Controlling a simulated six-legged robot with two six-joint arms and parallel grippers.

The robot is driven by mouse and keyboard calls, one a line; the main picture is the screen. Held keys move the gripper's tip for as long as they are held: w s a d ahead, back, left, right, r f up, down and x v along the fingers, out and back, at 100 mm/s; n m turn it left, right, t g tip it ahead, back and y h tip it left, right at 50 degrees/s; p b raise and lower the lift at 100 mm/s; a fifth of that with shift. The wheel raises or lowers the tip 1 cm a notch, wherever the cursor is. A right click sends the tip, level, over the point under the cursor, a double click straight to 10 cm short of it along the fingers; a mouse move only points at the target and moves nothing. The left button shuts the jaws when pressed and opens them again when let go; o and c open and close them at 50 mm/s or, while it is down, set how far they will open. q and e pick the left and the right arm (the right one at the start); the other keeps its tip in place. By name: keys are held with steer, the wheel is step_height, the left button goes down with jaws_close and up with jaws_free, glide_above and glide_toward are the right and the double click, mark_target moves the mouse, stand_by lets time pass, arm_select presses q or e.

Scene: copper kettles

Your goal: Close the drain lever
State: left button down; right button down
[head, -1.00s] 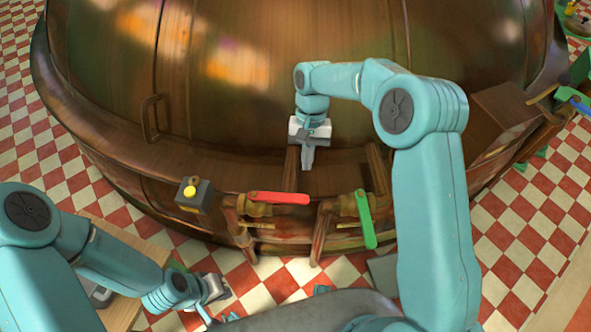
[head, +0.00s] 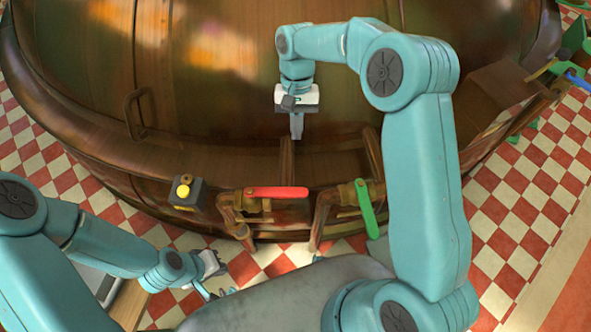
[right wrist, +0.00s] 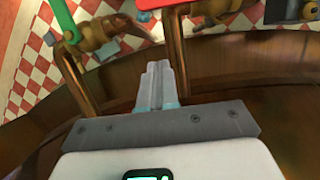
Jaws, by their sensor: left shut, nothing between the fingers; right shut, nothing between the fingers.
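A red lever (head: 278,192) lies level across a brass valve on a copper pipe low on the kettle's front. A green lever (head: 366,209) hangs steeply down from a second valve to its right. Which one is the drain lever is not marked. My right gripper (head: 297,130) is shut and empty, above and apart from both levers, in front of the kettle wall. In the right wrist view its fingers (right wrist: 158,72) point between the green lever (right wrist: 62,22) and the red lever (right wrist: 173,38), touching neither. My left gripper (head: 217,289) is shut and empty, low at the left over the floor.
A box with a yellow button (head: 184,191) sits left of the red lever. A wooden table (head: 130,305) stands at lower left. Checkered floor is open at right.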

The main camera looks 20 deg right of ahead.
mark_target(296, 189)
steer(key=s+a+f+p, duration=0.1)
steer(key=s+a+f, duration=0.2)
steer(key=s+f, duration=0.4)
step_height(296, 189, down, 2)
steer(key=shift+f, duration=0.25)
steer(key=shift+s+r, duration=0.1)
stand_by(0.3)
steer(key=shift+s+m, duration=0.3)
steer(key=shift+s, duration=0.15)
